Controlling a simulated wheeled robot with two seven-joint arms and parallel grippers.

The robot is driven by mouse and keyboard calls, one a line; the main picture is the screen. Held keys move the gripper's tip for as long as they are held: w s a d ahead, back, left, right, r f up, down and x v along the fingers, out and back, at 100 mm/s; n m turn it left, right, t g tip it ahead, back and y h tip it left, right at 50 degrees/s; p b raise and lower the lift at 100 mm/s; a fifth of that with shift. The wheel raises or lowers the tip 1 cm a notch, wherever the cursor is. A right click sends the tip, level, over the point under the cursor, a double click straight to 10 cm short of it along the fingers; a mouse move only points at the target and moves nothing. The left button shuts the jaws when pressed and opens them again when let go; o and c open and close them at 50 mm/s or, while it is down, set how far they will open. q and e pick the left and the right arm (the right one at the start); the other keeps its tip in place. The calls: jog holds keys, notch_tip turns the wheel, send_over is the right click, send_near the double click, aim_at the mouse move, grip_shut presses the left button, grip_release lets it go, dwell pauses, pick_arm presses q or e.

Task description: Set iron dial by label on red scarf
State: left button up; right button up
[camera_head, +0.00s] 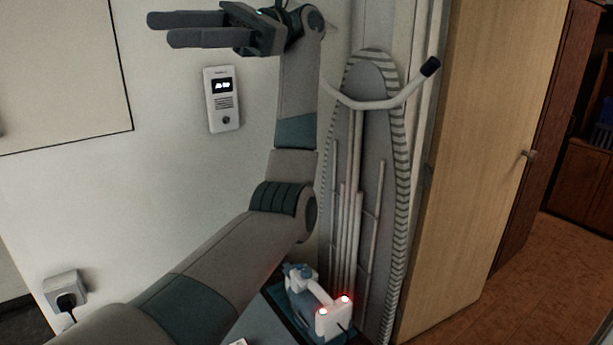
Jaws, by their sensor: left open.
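A small white and blue-grey iron (328,312) stands on a dark surface at the bottom centre, with two glowing red spots on its near end. Its dial cannot be made out. My left gripper (160,29) is at the top left, raised high above the iron and well apart from it. Its two dark fingers point left, are spread, and hold nothing. No red scarf and no label on a scarf show in this view. My right gripper is out of view.
A folded ironing board (371,90) stands upright behind the iron. A white wall panel with a small display (221,99) hangs left of my arm. A plugged socket (65,290) is at lower left. A wooden door (490,150) stands on the right, with open floor (560,270) beyond.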

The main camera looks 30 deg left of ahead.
pick_arm(q)
jog(key=w+a+f+m+t+y, duration=0.2)
jog(key=w+a+f+m+t, duration=0.4)
jog(key=f, duration=0.4)
jog(key=w+a+f+m+t+y, duration=0.2)
jog(key=w+a+f+m+t, duration=0.35)
jog(key=f, duration=0.55)
jog(key=w+d+f+m+t+h, duration=0.2)
jog(key=w+d+f, duration=0.2)
jog(key=f, duration=0.3)
jog(key=w+d+f+m+t+h, duration=0.2)
jog(key=w+d+f, duration=0.3)
jog(key=f, duration=0.3)
jog(key=w+d+f+m+t+h+p, duration=0.1)
jog(key=w+d+f+m+t+h, duration=0.1)
jog(key=w+f, duration=0.5)
jog(key=d+m+h, duration=0.1)
jog(key=d+m, duration=0.1)
jog(key=d, duration=0.1)
jog(key=shift+d+f+h, duration=0.25)
jog(key=shift+f+h, duration=0.15)
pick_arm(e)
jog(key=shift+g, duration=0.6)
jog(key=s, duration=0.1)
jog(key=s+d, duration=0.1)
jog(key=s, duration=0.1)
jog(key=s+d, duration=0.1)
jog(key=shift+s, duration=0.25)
